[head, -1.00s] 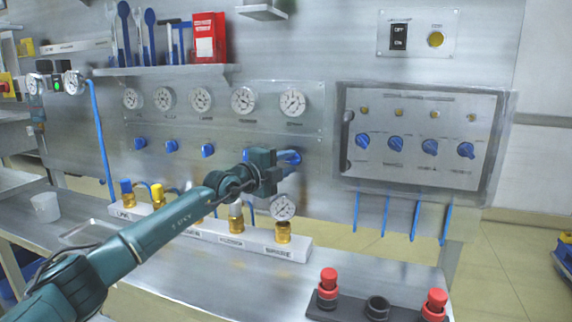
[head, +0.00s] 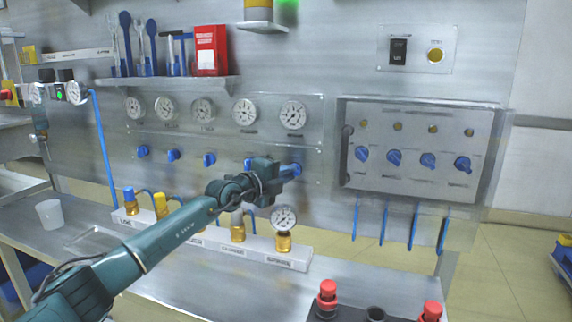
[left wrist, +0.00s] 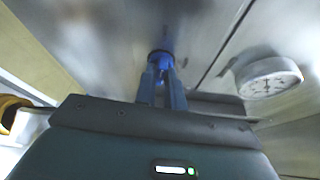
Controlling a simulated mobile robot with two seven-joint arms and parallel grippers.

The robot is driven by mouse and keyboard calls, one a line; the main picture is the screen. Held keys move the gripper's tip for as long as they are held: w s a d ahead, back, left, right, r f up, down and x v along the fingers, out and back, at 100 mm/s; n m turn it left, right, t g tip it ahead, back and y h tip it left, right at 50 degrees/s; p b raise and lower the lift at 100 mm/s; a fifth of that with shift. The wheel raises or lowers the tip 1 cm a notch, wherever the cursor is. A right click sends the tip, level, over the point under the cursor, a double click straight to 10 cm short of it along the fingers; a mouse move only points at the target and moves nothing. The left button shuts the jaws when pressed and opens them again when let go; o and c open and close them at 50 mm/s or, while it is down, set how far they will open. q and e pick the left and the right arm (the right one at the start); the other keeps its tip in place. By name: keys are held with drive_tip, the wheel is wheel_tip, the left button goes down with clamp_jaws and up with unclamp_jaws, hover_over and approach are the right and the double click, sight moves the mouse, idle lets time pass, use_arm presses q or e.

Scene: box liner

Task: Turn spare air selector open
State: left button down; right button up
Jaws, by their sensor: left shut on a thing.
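A row of blue selector knobs sits on the steel wall panel below the round gauges. The rightmost knob (head: 297,169), under the last gauge (head: 293,114) and above the fitting on the block's right end, is partly hidden by my left gripper (head: 287,171). In the left wrist view, the fingers of my left gripper (left wrist: 162,86) are shut on that blue knob (left wrist: 160,58), one on each side. The knob's exact turn angle is hard to read. My right gripper is not in view.
A labelled block (head: 291,257) with brass fittings and a small gauge (head: 284,218) stands on the bench below my arm. A control box (head: 476,115) with blue knobs is to the right. Red buttons (head: 327,294) stand at the front. A shelf (head: 170,84) is above.

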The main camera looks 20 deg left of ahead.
use_arm(q)
drive_tip(key=shift+d+r+m+g+y+p, duration=0.15)
drive_tip(key=shift+m+g+y+p, duration=0.25)
drive_tip(key=shift+m+y, duration=1.2)
drive_tip(key=shift+d+r+m+g+y+p, duration=0.1)
drive_tip(key=shift+d+m+g+y+p, duration=0.3)
drive_tip(key=shift+m, duration=2.05)
drive_tip(key=shift+r+m+g+y+p, duration=0.15)
drive_tip(key=shift+m+g+y, duration=0.25)
drive_tip(key=shift+m+y, duration=1.3)
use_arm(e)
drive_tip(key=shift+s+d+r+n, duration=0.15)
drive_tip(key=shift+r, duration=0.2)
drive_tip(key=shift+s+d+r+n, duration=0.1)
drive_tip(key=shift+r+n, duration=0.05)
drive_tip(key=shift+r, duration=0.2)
use_arm(q)
drive_tip(key=shift+m+h, duration=0.35)
drive_tip(key=shift+h, duration=0.05)
drive_tip(key=c, duration=1.5)
unclamp_jaws()
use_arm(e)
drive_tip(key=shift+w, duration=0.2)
use_arm(q)
drive_tip(key=shift+s, duration=0.1)
